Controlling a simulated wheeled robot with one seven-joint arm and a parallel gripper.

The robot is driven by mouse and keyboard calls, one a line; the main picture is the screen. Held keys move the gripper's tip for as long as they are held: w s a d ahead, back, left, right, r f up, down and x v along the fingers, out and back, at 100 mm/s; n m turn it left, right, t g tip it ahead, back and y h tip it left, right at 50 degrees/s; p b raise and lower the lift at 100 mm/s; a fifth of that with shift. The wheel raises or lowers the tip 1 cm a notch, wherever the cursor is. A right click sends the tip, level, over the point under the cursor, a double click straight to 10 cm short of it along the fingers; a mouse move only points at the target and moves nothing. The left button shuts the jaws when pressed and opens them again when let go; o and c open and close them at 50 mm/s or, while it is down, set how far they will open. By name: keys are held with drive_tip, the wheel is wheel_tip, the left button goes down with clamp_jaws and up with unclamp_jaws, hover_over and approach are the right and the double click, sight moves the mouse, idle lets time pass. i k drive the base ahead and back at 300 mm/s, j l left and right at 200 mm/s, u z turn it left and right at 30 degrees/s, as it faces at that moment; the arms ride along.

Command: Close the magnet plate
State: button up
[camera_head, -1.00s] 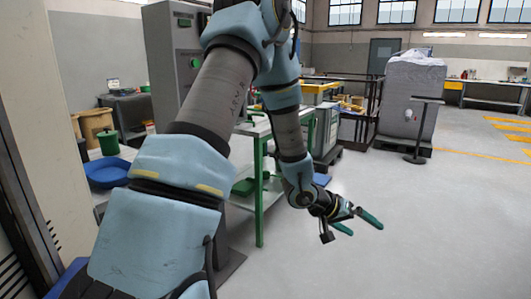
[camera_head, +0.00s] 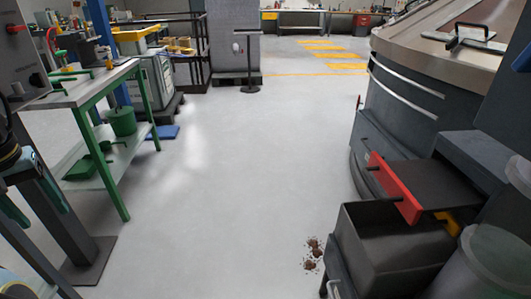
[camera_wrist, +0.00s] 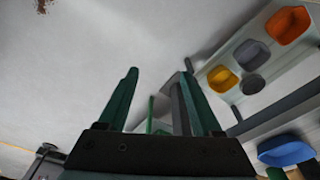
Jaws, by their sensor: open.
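The magnet plate is a dark flat plate (camera_head: 440,184) with a red front panel (camera_head: 393,188) and a handle on it, at the right in the head view. It sticks out from a dark grey housing, over an open grey bin. My gripper (camera_wrist: 160,78) shows two dark green fingers spread apart, with nothing between them, in the wrist view. In the head view, dark green finger-like parts at the left edge seem to be my gripper, far left of the plate. The wrist view does not show the plate.
A large round machine (camera_head: 405,95) stands behind the plate. The open grey bin (camera_head: 385,262) is below it, with brown crumbs (camera_head: 314,252) on the floor beside it. A green-framed table (camera_head: 115,180) stands at the left. The floor between is clear.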

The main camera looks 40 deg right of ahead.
sight(417, 187)
drive_tip(key=i+z, duration=0.1)
drive_tip(key=z, duration=0.7)
drive_tip(key=i+j+z, duration=0.1)
drive_tip(key=z, duration=0.25)
drive_tip(key=i+z, duration=0.15)
drive_tip(key=z, duration=0.25)
drive_tip(key=k+j, duration=0.05)
